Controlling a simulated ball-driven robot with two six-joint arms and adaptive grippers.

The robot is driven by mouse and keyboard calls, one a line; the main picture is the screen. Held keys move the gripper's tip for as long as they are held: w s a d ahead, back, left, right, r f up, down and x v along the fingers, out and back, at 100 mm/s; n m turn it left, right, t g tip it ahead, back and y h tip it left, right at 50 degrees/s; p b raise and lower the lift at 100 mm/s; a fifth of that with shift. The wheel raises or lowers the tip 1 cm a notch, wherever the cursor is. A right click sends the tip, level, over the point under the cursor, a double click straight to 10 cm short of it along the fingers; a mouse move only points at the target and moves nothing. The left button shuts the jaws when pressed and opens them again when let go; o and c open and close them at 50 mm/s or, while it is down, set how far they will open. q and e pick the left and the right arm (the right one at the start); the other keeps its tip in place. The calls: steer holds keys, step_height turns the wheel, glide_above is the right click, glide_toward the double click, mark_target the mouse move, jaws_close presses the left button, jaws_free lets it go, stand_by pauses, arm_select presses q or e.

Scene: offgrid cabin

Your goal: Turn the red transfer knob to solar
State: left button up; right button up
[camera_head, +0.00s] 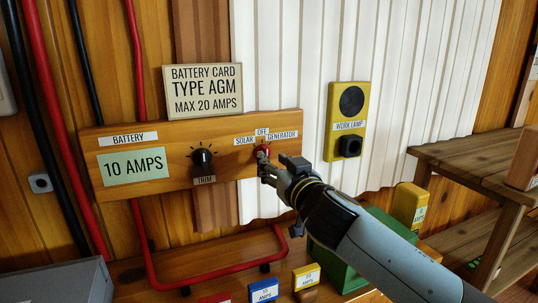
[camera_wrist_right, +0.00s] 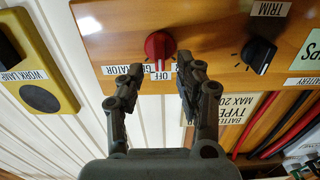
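The red transfer knob (camera_head: 263,150) is on the wooden panel (camera_head: 222,165), under the labels SOLAR, OFF and GENERATOR. In the right wrist view, which shows the panel upside down, the knob (camera_wrist_right: 160,46) has a white mark that points at the OFF label (camera_wrist_right: 157,76). My right gripper (camera_head: 264,168) is just in front of the knob and partly covers it in the head view. In the wrist view its two fingers (camera_wrist_right: 160,82) are spread apart with nothing between them, one on either side of the OFF label. Contact with the knob does not show. The SOLAR label is mostly hidden by a finger there. My left gripper is out of view.
A black TRIM knob (camera_head: 202,160) sits left of the red knob. A yellow work lamp box (camera_head: 347,122) is to the right. Red cable (camera_head: 205,273) runs below the panel. A green box (camera_head: 345,265), a yellow box (camera_head: 409,205) and a wooden shelf (camera_head: 470,160) stand lower right.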

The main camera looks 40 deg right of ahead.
steer(key=x, duration=0.3)
steer(key=shift+w, duration=0.25)
steer(key=shift+c, duration=0.2)
jaws_close()
